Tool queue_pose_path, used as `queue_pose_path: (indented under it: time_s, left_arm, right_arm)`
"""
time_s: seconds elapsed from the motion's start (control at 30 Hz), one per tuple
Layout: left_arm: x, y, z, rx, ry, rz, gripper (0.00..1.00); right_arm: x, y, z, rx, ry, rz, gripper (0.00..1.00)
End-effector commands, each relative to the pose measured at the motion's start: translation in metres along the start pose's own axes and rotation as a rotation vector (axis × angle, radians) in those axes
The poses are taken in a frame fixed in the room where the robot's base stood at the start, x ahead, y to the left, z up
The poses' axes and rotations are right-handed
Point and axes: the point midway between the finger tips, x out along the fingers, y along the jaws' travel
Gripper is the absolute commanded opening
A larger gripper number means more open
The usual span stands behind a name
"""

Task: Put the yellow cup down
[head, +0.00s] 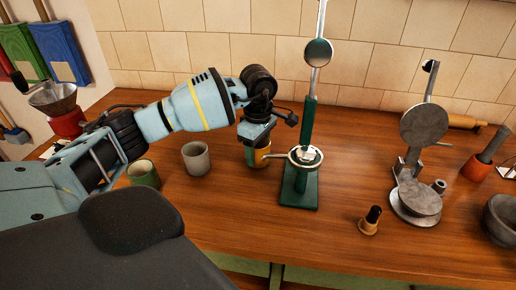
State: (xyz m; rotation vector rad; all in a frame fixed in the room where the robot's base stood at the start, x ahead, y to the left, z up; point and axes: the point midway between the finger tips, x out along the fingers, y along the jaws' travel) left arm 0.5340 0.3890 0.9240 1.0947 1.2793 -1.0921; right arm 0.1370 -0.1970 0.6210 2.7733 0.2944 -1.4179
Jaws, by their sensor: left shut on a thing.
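The yellow cup (262,158) is at the middle of the wooden counter, just left of the green stand. My left gripper (257,143) comes in from the left and is shut on the cup from above, hiding part of it. The cup is roughly upright. I cannot tell whether its base touches the counter. My right gripper is not in view.
A green stand (299,190) with a ring and lever is close right of the cup. A grey cup (196,160) and a green cup (144,175) are to the left. A grey metal press (414,195) and a small tamper (370,221) stand right. The front middle counter (250,225) is clear.

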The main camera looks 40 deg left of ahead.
Motion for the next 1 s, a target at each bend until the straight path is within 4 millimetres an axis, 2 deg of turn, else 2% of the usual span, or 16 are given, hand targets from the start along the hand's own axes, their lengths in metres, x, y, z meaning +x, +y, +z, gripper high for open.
queue_pose_path:
  time_s: [0.03, 0.17, 0.43, 0.57, 0.67, 1.0]
  left_arm:
    - [0.001, 0.000, 0.000, 0.000, 0.001, -0.001, 0.61]
    - [0.000, 0.000, 0.000, 0.000, 0.001, 0.000, 0.78]
    - [0.000, 0.000, 0.000, 0.000, 0.001, 0.000, 0.79]
    - [-0.007, 0.000, 0.000, 0.000, 0.000, 0.002, 0.79]
    - [-0.019, 0.001, 0.000, 0.000, 0.000, 0.004, 0.79]
    - [-0.086, 0.001, 0.000, 0.000, -0.001, 0.004, 0.79]
  right_arm:
    - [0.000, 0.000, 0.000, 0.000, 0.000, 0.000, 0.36]
    - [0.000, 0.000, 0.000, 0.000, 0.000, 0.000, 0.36]
    - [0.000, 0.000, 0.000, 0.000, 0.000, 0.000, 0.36]
    - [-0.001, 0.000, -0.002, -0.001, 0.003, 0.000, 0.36]
    - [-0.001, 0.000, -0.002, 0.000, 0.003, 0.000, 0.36]
    - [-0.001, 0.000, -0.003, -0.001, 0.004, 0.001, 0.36]
